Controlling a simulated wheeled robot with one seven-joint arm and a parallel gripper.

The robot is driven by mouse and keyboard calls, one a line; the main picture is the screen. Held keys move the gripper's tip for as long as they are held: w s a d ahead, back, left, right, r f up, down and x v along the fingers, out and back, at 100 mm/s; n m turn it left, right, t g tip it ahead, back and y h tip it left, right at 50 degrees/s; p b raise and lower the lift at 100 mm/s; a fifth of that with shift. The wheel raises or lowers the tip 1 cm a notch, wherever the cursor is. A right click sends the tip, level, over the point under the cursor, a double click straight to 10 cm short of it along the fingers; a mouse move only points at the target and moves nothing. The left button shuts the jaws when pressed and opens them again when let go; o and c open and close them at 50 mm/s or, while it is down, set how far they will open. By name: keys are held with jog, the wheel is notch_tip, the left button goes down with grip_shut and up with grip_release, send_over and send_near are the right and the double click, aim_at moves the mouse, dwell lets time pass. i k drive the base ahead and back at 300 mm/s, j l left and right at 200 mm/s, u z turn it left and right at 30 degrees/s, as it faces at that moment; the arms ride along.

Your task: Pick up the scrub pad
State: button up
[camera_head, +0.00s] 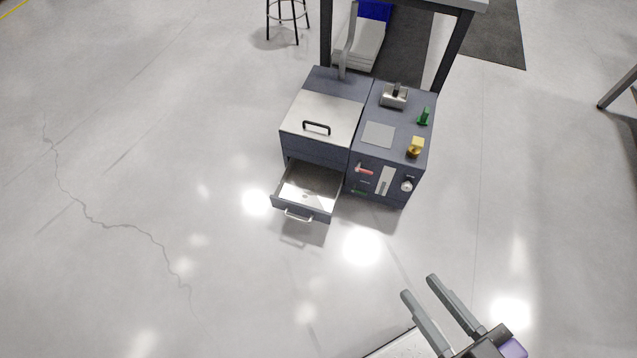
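I cannot pick out a scrub pad for certain. A flat grey square (379,134) lies on the top of the right-hand cabinet (368,187); I cannot tell whether it is a pad or a fixed plate. The open drawer (291,199) of the left-hand unit shows a pale, shiny floor with a small faint light shape on it, too small to name. My gripper (419,287) is at the lower right, over bare floor and well apart from the fixture. Its two grey fingers are spread with nothing visible between them.
The left-hand unit has a closed lid with a black handle (317,127). The cabinet top carries a metal block (394,96), a green part (424,116) and a yellow part (415,147). A table leg (454,50) and a stool (288,16) stand behind. Floor in front is clear.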

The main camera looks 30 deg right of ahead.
aim_at(423, 119)
jog(key=l+u, duration=0.15)
jog(key=u, duration=0.35)
jog(key=i+l+u, duration=0.1)
jog(key=l+u, duration=0.25)
jog(key=l, duration=0.3)
jog(key=l+u, duration=0.3)
jog(key=l, duration=1.25)
jog(key=k+l+u, duration=0.15)
jog(key=l, duration=1.65)
jog(key=u, duration=0.05)
